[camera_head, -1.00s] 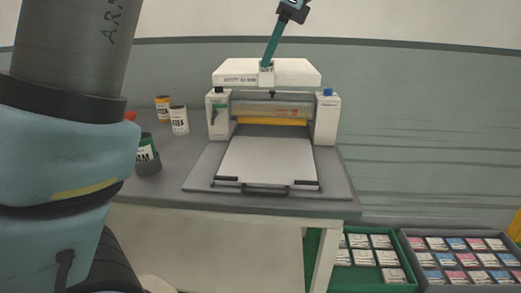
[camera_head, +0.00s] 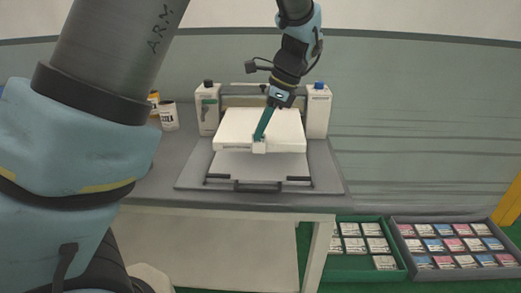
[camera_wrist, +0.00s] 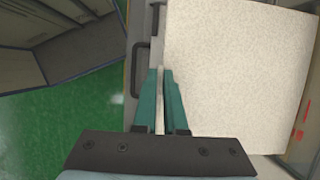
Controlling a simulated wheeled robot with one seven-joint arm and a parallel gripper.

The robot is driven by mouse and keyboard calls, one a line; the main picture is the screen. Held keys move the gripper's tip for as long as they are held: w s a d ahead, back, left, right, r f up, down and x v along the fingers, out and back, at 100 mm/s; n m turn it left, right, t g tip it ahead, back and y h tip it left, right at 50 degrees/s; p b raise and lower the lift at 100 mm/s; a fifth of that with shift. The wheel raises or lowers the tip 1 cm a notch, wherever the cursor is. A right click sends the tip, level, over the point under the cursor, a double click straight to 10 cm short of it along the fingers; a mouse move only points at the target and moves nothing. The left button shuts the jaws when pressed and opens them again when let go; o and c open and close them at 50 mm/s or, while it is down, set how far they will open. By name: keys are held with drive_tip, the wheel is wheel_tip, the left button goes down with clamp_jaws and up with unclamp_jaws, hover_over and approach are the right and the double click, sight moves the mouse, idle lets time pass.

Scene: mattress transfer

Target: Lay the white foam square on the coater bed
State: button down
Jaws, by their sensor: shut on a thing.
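The white foam square (camera_head: 236,128) is held by its near edge in my gripper (camera_head: 259,141). In the head view it covers the rear part of the coater bed (camera_head: 262,168), whose near part is bare. I cannot tell whether the foam touches the bed. In the wrist view the foam (camera_wrist: 240,70) fills the right side, and the teal fingers of my gripper (camera_wrist: 160,72) are closed together at its left edge. The coater's two white side posts (camera_head: 318,112) stand behind the foam. The roller between them is largely hidden by the foam and my arm.
A black handle (camera_head: 262,187) runs along the bed's front edge. White jars (camera_head: 169,116) stand on the table (camera_head: 150,185) left of the coater. A green tray (camera_head: 345,276) and a grey tray (camera_head: 400,270) of small packs lie at lower right. The table's right end is clear.

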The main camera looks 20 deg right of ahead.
sight(260, 153)
wheel_tip(260, 153, down, 7)
drive_tip(key=shift+f+p, duration=0.15)
drive_tip(key=shift+p, duration=0.4)
drive_tip(key=shift+f, duration=0.1)
drive_tip(key=c, duration=1)
unclamp_jaws()
drive_tip(key=b+v, duration=0.3)
drive_tip(key=v, duration=0.9)
drive_tip(key=w+a+f+n+g+h, duration=0.1)
drive_tip(key=w+a+n, duration=0.15)
drive_tip(key=a, duration=0.35)
drive_tip(key=w+a+f+n+g+h, duration=0.1)
drive_tip(key=w+a+f+n, duration=0.1)
drive_tip(key=a+n, duration=0.25)
drive_tip(key=s+a+f+n, duration=0.2)
drive_tip(key=a+n, duration=0.3)
drive_tip(key=a, duration=0.3)
drive_tip(key=s+a+f+n+t+h, duration=0.1)
drive_tip(key=s+a+n, duration=0.1)
drive_tip(key=a+n, duration=0.3)
drive_tip(key=s+a+f+n+h, duration=0.1)
drive_tip(key=a+n, duration=0.3)
drive_tip(key=a, duration=0.7)
drive_tip(key=shift+s+f+n+t, duration=0.3)
drive_tip(key=shift+s+f+n, duration=0.1)
drive_tip(key=shift+s+f, duration=0.4)
